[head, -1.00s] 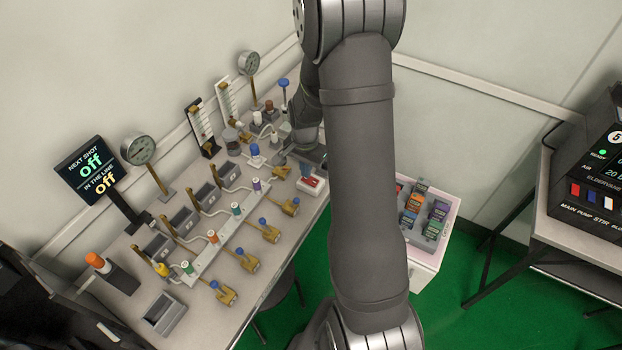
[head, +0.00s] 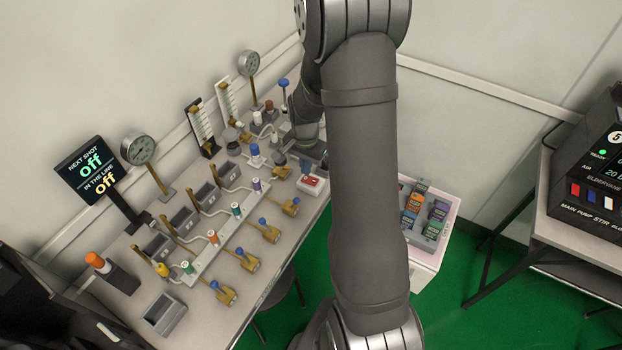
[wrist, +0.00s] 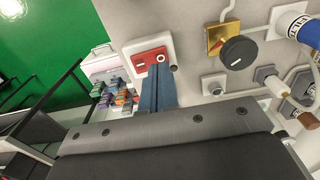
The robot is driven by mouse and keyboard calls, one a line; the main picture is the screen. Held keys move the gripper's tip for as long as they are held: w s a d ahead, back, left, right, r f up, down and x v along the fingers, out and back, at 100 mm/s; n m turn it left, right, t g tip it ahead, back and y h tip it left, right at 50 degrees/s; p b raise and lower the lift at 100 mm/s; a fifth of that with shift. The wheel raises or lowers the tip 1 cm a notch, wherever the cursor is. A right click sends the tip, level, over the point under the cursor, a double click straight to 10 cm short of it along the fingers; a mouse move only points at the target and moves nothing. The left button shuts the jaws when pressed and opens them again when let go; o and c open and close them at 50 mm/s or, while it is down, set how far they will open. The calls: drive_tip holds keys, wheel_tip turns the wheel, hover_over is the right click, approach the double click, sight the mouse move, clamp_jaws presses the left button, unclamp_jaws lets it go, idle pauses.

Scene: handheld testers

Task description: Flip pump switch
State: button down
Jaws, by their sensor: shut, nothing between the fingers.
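A red rocker switch on a white box (head: 310,185) stands at the bench's right edge in the head view. In the wrist view the red switch (wrist: 145,62) shows a bar mark at its left end and a round mark at its right end. My gripper (wrist: 160,70) is shut and empty, its blue fingers over the round-marked end. I cannot tell whether they touch it. In the head view my gripper (head: 306,166) is just behind the switch, partly hidden by my arm. The console (head: 598,185) at right has coloured switches and lettering including "MAIN PUMP".
A black knob on a brass plate (wrist: 237,52) and a blue-white fitting (wrist: 294,22) lie right of the switch. Gauges, flow tubes and several blue-handled valves (head: 270,233) crowd the bench. A display (head: 88,170) reads "off" twice. A pale box of coloured blocks (head: 447,245) stands beyond the bench edge.

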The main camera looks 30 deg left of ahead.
sight(306, 178)
drive_tip(key=shift+r, duration=2.45)
drive_tip(key=shift+f, duration=0.1)
wheel_tip(306, 178, down, 7)
drive_tip(key=shift+r, duration=0.1)
drive_tip(key=shift+r, duration=0.15)
